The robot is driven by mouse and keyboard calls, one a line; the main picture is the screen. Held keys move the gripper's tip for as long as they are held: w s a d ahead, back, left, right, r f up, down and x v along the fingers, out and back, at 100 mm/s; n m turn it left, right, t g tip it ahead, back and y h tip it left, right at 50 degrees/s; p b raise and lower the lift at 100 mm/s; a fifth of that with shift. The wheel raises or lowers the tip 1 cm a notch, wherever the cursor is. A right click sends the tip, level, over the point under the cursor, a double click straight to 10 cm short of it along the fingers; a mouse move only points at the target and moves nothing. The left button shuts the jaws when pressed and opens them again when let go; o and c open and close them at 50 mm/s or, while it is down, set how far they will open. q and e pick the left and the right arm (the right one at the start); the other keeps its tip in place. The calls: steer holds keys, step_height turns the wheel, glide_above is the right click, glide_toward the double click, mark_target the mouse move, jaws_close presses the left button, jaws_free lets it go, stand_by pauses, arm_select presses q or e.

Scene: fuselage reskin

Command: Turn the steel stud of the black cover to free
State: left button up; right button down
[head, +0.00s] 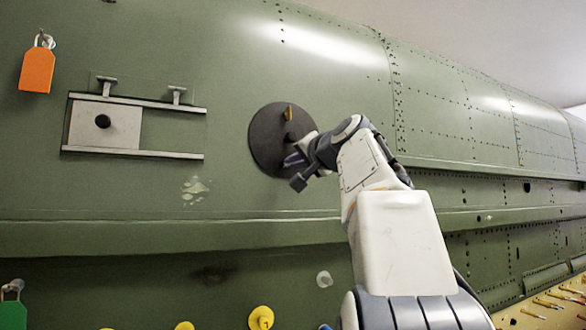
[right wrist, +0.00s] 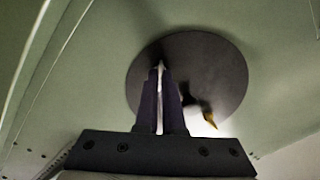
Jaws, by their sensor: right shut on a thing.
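The round black cover (head: 265,132) lies flat against the green fuselage skin, and it also fills the upper middle of the right wrist view (right wrist: 218,68). My right gripper (head: 292,160) is at the cover's lower right part. In the right wrist view its two fingers (right wrist: 161,88) are close together, shut on the steel stud (right wrist: 161,66), a thin bright piece mostly hidden between them. A dark knob and a small brass-coloured tab (head: 289,112) stand out from the cover beside the fingers. My left gripper is not in view.
Left of the cover is a railed frame with a pale sliding plate (head: 85,125) and a black knob. Yellow knobs (head: 261,317) are along the bottom. A ledge runs below the cover.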

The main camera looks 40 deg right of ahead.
steer(key=shift+r+n+b, duration=0.15)
steer(key=shift+n+b, duration=0.9)
steer(key=shift+n, duration=3.85)
steer(key=c, duration=1)
jaws_free()
steer(key=b+v, duration=0.3)
steer(key=v, duration=0.7)
steer(key=shift+s+a, duration=0.15)
steer(key=shift+s, duration=0.05)
